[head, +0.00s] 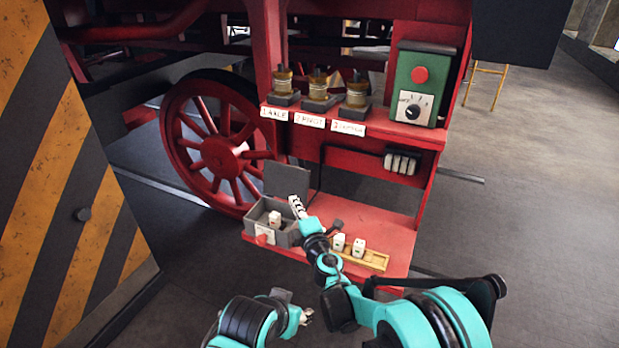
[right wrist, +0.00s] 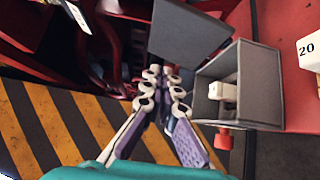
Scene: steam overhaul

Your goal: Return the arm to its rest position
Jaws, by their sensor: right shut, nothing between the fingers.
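My right arm reaches in from the lower right of the head view over the red lower shelf (head: 385,225). Its gripper (head: 296,206) is shut and empty, beside the grey open box (head: 256,212) and in front of its raised lid (head: 287,180). In the right wrist view the closed fingers (right wrist: 163,76) lie left of the box (right wrist: 262,86) and below the lid (right wrist: 190,32), holding nothing. A white block (head: 274,217) sits inside the box. My left gripper (head: 305,316) is low in the head view, apart from the shelf; its fingers are too small to read.
A wooden rack (head: 375,260) with two white blocks stands right of the box, close to my right forearm. Above are three brass-topped fittings with labels and a green control box (head: 419,85). A striped panel (head: 60,190) is at left. Floor (head: 530,220) at right is open.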

